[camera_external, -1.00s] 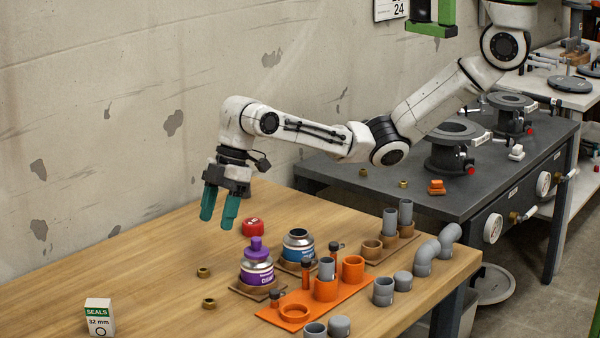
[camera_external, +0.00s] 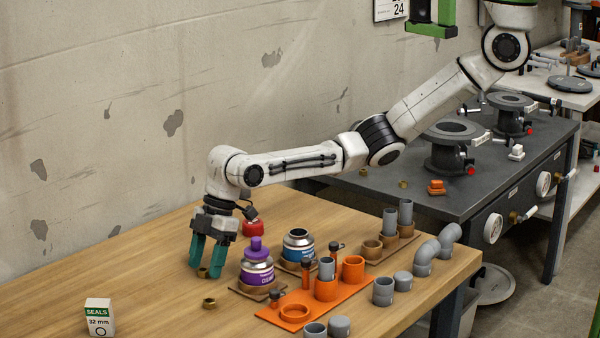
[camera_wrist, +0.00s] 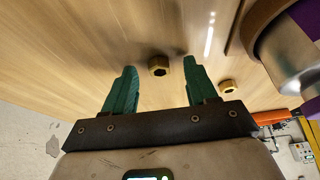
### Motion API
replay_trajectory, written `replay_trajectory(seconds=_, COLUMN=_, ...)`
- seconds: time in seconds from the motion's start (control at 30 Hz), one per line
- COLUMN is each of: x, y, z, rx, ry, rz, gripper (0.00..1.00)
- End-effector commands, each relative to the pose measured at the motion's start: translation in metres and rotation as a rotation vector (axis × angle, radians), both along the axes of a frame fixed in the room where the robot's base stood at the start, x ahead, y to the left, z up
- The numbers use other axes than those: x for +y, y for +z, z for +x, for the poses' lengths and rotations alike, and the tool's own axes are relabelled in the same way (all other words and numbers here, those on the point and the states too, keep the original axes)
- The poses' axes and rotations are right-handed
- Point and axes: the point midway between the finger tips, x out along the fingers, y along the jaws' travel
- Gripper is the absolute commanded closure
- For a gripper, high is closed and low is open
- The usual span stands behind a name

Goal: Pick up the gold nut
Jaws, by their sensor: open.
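One gold nut (camera_external: 203,273) lies on the wooden table, between and by the fingertips of my gripper (camera_external: 206,268). In the wrist view this nut (camera_wrist: 158,65) shows between the two teal fingertips (camera_wrist: 160,68), nearer the right one. My gripper points down, open, with nothing held. Whether the fingertips touch the table is hard to tell. A second gold nut (camera_external: 209,303) lies in front of the first, outside the fingers; it also shows right of the fingers in the wrist view (camera_wrist: 228,87).
A purple-capped can (camera_external: 257,270) on a wooden base stands close right of my gripper. A red piece (camera_external: 253,228) lies behind it. An orange tray (camera_external: 340,294) with fittings is further right. A seals box (camera_external: 99,317) stands front left. The table's left part is clear.

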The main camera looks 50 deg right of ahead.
Motion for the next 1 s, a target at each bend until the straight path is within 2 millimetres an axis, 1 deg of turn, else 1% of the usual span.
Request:
replay_trajectory(seconds=0.27, x=0.0006, y=-0.0020, z=0.0004, rx=-0.001, ry=-0.001, rz=0.000, gripper=0.44)
replay_trajectory(seconds=0.83, x=0.0004, y=-0.0019, z=0.0004, rx=-0.001, ry=-0.001, rz=0.000, gripper=0.98)
replay_trajectory(seconds=0.87, x=0.0004, y=-0.0019, z=0.0004, rx=-0.001, ry=-0.001, rz=0.000, gripper=1.00)
replay_trajectory(seconds=1.0, x=0.0005, y=-0.0017, z=0.0005, rx=-0.001, ry=-0.001, rz=0.000, gripper=1.00)
